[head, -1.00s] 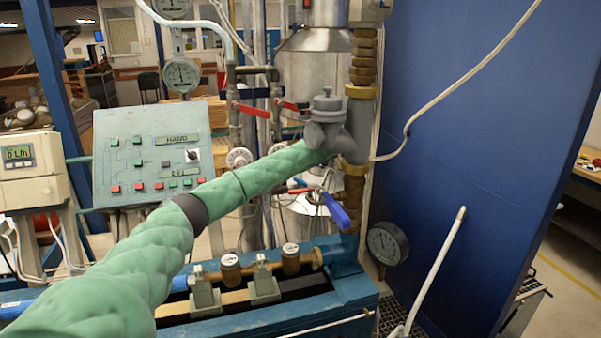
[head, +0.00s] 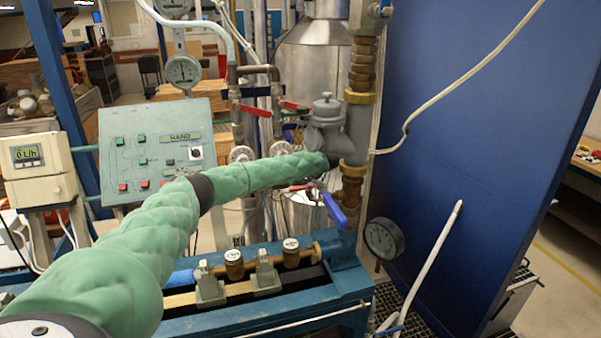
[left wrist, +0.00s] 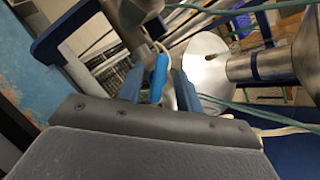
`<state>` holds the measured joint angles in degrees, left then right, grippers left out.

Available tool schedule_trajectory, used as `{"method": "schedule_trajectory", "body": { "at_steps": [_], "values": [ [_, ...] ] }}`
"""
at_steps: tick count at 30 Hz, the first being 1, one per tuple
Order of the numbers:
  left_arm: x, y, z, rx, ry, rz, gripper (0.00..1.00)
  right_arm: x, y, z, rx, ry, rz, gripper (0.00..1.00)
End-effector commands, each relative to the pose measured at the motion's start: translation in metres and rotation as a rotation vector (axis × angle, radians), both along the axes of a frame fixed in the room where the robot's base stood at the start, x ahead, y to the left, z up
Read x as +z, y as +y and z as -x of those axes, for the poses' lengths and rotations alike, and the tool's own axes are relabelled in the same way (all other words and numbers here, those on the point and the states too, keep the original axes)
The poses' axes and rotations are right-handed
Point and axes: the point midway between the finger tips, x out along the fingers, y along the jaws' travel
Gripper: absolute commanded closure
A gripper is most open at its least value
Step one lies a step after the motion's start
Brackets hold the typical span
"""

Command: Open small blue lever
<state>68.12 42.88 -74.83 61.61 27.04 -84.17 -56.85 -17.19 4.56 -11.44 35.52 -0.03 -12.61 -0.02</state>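A small bright blue lever (left wrist: 158,76) shows in the left wrist view, ahead of my left gripper (left wrist: 158,88). The gripper's two fingers are apart, one on each side of the lever in the picture. I cannot tell whether either finger touches it. In the head view my green left arm reaches to the grey valve body on the upright pipe, and its gripper is hidden there. A blue lever handle (head: 334,209) hangs tilted below the valve body; I cannot tell whether it is the same lever. My right gripper is not in view.
The grey valve body (head: 326,125) and brass-fitted pipe (head: 361,75) stand close to my left arm. Red levers (head: 256,110) are behind it. A pressure gauge (head: 383,238) and blue panel (head: 480,130) are at the right. A control box (head: 155,145) is at the left.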

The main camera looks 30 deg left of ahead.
Motion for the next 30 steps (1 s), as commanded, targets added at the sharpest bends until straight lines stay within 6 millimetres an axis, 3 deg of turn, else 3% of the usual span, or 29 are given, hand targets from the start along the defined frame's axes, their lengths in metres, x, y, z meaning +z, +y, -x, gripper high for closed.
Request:
{"method": "schedule_trajectory", "body": {
  "at_steps": [14,19,30],
  "values": [
    [-0.0094,0.0096,-0.0035,0.0,-0.001,0.001,0.65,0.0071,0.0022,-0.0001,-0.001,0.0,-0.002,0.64],
    [-0.0092,0.0097,-0.0035,0.0,-0.001,0.001,0.98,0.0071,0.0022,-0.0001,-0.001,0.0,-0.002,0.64],
    [-0.01,0.0099,-0.0032,0.031,-0.014,0.013,1.0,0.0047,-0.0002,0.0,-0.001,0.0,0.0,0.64]
  ]
}}
